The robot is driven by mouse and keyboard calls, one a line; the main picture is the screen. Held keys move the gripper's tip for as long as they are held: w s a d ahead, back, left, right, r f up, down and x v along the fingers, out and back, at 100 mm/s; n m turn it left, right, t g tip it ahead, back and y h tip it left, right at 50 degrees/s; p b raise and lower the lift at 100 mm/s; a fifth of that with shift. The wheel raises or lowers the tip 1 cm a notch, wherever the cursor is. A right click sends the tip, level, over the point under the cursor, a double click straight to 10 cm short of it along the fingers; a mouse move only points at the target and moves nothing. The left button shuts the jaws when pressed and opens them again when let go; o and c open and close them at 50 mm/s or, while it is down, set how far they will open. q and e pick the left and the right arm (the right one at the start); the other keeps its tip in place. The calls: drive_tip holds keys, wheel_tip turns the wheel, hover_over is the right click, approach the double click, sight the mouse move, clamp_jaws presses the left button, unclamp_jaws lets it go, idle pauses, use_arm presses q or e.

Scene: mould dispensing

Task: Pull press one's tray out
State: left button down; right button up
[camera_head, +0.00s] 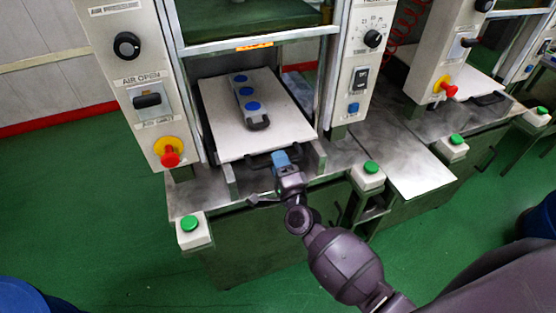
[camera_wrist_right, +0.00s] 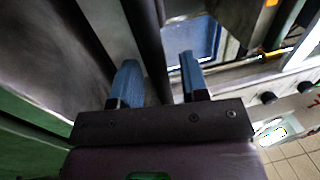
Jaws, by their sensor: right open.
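Press one's tray (camera_head: 222,108) is a pale flat plate in the near press, its front edge towards me. My right gripper (camera_head: 281,158), with blue fingertips, is at the right part of this handle. In the right wrist view the blue fingers (camera_wrist_right: 159,65) stand apart, with a dark bar (camera_wrist_right: 147,35) between them. I cannot tell whether they touch it. My left gripper is not in view.
Press posts with a red-yellow stop button (camera_head: 169,153) and knobs flank the tray. Green buttons on white boxes stand at the bench front, left (camera_head: 190,223) and right (camera_head: 371,167). A second press stands at the right. Green floor lies open at the left.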

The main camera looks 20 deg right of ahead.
drive_tip(key=shift+w+r, duration=0.1)
drive_tip(key=shift+w, duration=0.35)
clamp_jaws()
drive_tip(key=shift+s, duration=0.15)
